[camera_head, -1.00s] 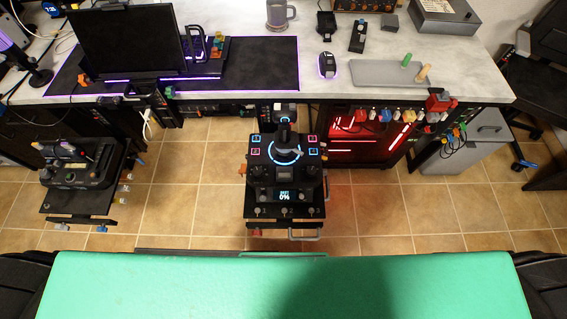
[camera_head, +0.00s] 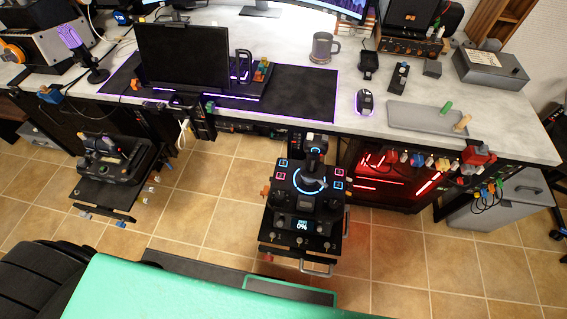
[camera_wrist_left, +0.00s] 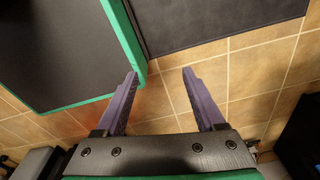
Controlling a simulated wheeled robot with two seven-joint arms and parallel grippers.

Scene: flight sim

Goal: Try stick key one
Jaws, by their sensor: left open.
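The flight stick unit (camera_head: 306,185) stands on a mount in front of the desk, in the middle of the head view. It has a dark upright stick, a blue lit ring, pink and blue lit square keys on both sides, and a small screen (camera_head: 303,224) reading 0%. Which key is key one cannot be told. My left gripper (camera_wrist_left: 160,75) shows in the left wrist view, open and empty, with purple fingers above the tiled floor. Neither gripper shows in the head view, so the left gripper is away from the stick unit.
The desk (camera_head: 345,110) holds a monitor (camera_head: 183,57), a mug (camera_head: 323,48), a mouse (camera_head: 365,101) and a grey tray (camera_head: 425,117). A throttle unit (camera_head: 115,160) stands on a left mount. Tiled floor (camera_head: 200,220) lies open between the mounts.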

